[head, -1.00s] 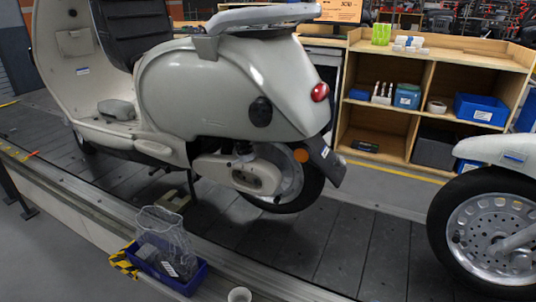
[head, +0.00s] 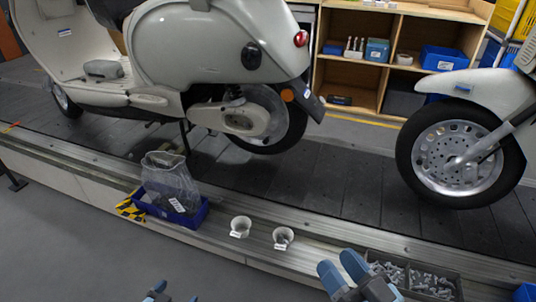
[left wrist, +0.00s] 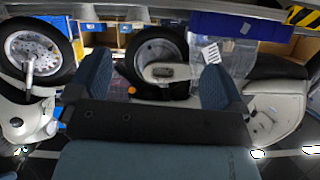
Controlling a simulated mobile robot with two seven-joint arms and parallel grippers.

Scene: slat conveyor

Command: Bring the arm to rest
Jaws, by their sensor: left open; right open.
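My left gripper (head: 172,294) shows only its blue fingertips at the bottom edge of the head view. In the left wrist view its two blue fingers (left wrist: 155,82) stand wide apart with nothing between them. My right gripper (head: 341,264) is at the lower right of the head view, in front of the conveyor's near edge. Its blue fingers are apart, with nothing seen between them. Most of both arms is out of the picture.
The cream scooter (head: 200,55) stands on the slat conveyor (head: 330,180), with another scooter's front wheel (head: 460,155) at right.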

